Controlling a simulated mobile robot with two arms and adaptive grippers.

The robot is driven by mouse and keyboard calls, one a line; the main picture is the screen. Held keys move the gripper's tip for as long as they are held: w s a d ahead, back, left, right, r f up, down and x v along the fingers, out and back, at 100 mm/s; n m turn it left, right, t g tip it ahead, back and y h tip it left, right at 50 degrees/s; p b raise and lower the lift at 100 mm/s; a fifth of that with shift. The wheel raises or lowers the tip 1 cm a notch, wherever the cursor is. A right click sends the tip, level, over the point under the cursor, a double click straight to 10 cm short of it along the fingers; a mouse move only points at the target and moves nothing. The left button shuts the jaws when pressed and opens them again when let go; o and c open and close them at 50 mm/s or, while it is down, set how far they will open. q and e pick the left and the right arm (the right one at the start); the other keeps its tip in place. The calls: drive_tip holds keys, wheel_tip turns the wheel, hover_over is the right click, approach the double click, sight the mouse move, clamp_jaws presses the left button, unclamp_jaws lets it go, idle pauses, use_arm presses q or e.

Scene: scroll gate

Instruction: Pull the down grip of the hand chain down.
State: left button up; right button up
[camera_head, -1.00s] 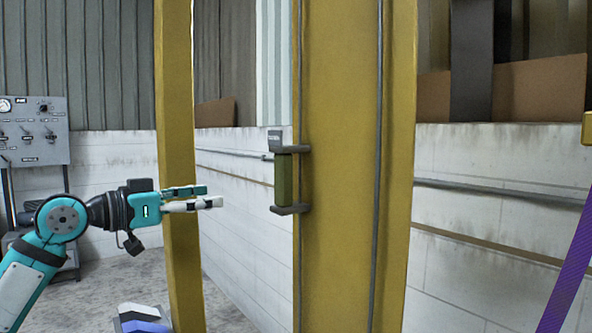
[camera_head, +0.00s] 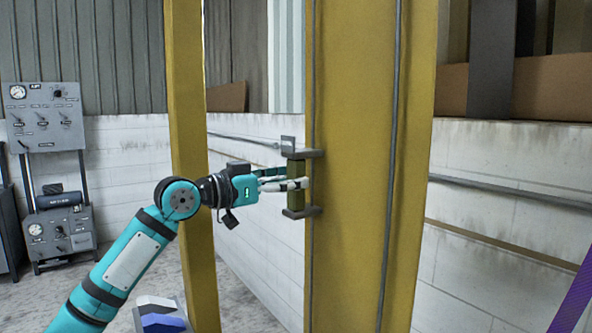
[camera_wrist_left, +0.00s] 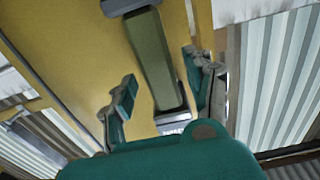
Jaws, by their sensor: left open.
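An olive-green upright grip (camera_head: 297,168) is held between two dark brackets on the side of a wide yellow post (camera_head: 358,150). My left gripper (camera_head: 296,179) is at the height of the grip's middle, and its fingertips overlap the grip in the head view. In the left wrist view the grip (camera_wrist_left: 152,58) runs lengthwise between the two spread fingers (camera_wrist_left: 158,78). The fingers are open, with a gap to the grip on the left side; contact on the right side is unclear. No chain can be made out. My right gripper is not in view.
A narrower yellow post (camera_head: 190,130) stands close to my left arm. A grey gauge panel (camera_head: 45,118) is at the far left. A white wall with a rail (camera_head: 500,188) runs behind. A purple strip (camera_head: 575,290) shows at the right edge.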

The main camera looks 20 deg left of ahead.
use_arm(q)
drive_tip(key=shift+x, duration=1.2)
drive_tip(key=shift+a, duration=0.1)
clamp_jaws()
